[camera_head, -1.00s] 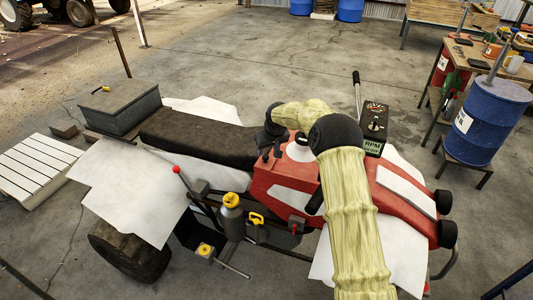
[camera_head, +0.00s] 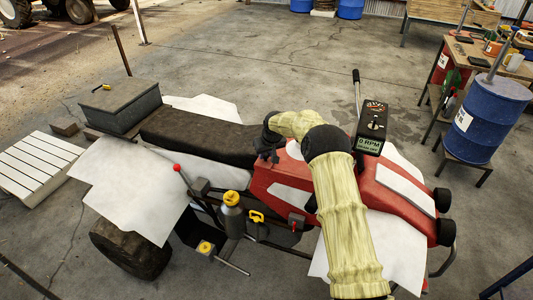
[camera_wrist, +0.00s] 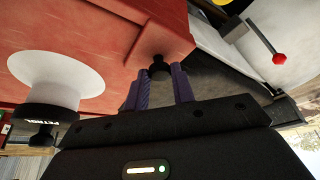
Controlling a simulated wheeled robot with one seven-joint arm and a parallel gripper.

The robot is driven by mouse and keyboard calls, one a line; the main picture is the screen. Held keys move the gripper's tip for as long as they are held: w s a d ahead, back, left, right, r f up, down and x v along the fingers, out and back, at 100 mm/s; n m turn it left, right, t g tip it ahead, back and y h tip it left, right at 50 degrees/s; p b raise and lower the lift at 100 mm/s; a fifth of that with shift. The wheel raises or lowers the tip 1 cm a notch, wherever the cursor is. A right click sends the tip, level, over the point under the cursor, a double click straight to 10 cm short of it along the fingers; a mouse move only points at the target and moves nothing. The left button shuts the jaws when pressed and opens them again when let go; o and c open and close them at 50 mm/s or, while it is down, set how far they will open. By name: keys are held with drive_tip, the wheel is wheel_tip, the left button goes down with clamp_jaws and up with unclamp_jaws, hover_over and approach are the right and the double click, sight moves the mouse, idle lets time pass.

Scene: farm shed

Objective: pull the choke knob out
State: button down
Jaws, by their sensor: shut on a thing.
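The black choke knob (camera_wrist: 159,68) shows in the wrist view at the edge of the red bodywork. My gripper (camera_wrist: 161,85) has its purple fingers on either side of the knob and is shut on it. How far the knob stands out from the panel is hard to tell. In the head view my gripper (camera_head: 268,156) is at the rear of the quad bike's red body (camera_head: 275,185), just in front of the seat. The knob is hidden there by the gripper.
A black seat (camera_head: 200,135) lies left of my gripper. A white neck with a black lettered cap (camera_wrist: 52,114) is close by on the red body. A gauge box reading 0 RPM (camera_head: 370,128) stands beyond my arm. A red-tipped lever (camera_head: 177,168) rises at the near side.

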drive_tip(key=shift+w+r+p, duration=0.1)
drive_tip(key=shift+r+p, duration=0.25)
drive_tip(key=shift+r, duration=1)
drive_tip(key=c, duration=1.2)
unclamp_jaws()
drive_tip(key=shift+r, duration=0.1)
drive_tip(key=shift+o, duration=0.2)
drive_tip(key=b+v, duration=0.2)
drive_tip(key=v, duration=1.5)
drive_tip(key=shift+s+b, duration=0.25)
drive_tip(key=shift+b, duration=0.1)
drive_tip(key=shift+r, duration=0.15)
